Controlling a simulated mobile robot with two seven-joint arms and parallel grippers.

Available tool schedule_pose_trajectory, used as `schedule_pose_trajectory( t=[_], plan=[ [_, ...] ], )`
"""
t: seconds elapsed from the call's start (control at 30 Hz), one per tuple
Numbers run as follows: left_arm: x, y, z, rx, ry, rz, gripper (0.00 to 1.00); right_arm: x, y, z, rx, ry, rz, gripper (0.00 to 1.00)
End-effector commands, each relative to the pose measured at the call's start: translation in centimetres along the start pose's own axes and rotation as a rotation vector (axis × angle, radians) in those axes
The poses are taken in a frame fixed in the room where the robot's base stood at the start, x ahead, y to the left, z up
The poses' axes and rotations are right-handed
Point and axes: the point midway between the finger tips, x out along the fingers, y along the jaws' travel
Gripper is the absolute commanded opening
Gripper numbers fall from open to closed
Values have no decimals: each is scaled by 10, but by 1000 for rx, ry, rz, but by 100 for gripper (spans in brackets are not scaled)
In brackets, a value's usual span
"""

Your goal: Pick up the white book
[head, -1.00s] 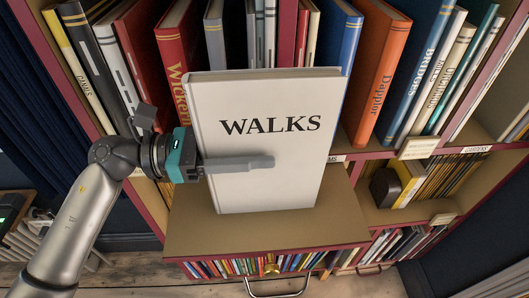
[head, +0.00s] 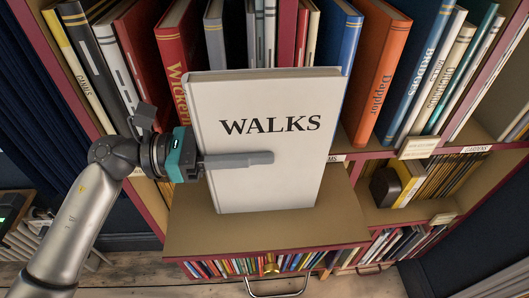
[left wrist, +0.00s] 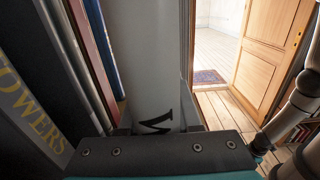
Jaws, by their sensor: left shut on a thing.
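The white book (head: 265,105), with "WALKS" in black on its cover, stands upright with its cover facing me, in front of the row of books on the shelf. My left gripper (head: 262,160) comes in from the left and is shut on the book, one finger lying across the cover below the title. The other finger is hidden behind the book. In the left wrist view the white book (left wrist: 152,65) rises between the fingers, with part of a black letter showing. I cannot tell whether its bottom edge touches the ledge. My right gripper is not in view.
A bare wooden ledge (head: 205,238) lies below the book. Behind stand a red book (head: 172,50), a blue book (head: 350,40) and an orange book (head: 380,75), among several others. A dark curtain (head: 45,90) hangs at the left. The left wrist view shows a wooden door (left wrist: 268,50).

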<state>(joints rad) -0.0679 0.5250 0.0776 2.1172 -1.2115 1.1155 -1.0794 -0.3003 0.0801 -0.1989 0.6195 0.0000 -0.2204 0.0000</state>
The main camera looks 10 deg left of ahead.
Motion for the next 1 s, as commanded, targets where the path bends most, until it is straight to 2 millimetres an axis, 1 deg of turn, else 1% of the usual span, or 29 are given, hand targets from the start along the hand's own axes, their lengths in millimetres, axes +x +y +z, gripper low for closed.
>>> schedule_pose_trajectory(
  t=[0.4, 0.43, 0.7, 0.87, 1.0],
  plan=[
    [0, 0, 0, 0, 2, -1, 0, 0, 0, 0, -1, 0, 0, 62],
    [0, 0, 2, 3, -5, 0, 0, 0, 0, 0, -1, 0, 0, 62],
    [0, 0, 4, 4, -4, 0, 0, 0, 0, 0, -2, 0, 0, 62],
    [0, 0, 13, 6, -4, 0, 0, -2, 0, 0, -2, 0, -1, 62],
    [0, 0, 32, 9, -5, 0, 0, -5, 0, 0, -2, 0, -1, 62]
  ],
)
